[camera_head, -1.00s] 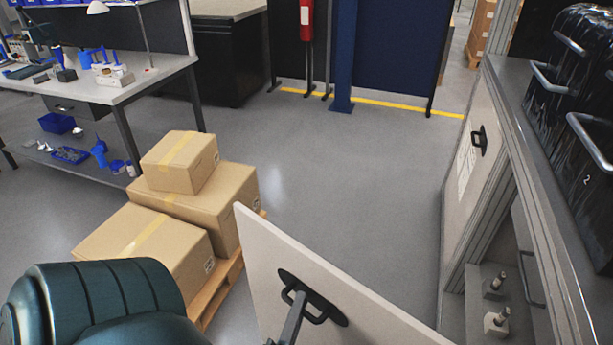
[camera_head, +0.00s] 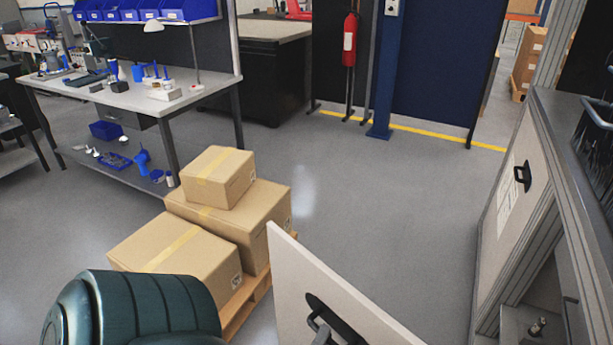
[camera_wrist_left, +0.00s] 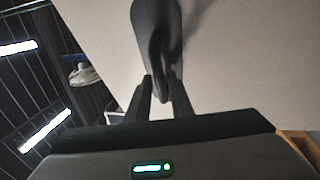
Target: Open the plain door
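The plain door (camera_head: 335,305) is a pale flat panel at the bottom middle of the head view, swung well out from the cabinet. Its black handle (camera_head: 335,320) is cut off by the lower picture edge. In the left wrist view the handle (camera_wrist_left: 155,40) stands out from the pale panel (camera_wrist_left: 235,60). My left gripper (camera_wrist_left: 161,90) has one finger on each side of the handle's near part and appears closed on it. My right gripper is not in view.
A second door (camera_head: 508,195) with a paper sheet and black handle is closed on the cabinet (camera_head: 570,180) at right. Stacked cartons (camera_head: 215,225) on a pallet (camera_head: 250,300) stand left of the open door. A workbench (camera_head: 130,95) is farther back. Grey floor beyond is clear.

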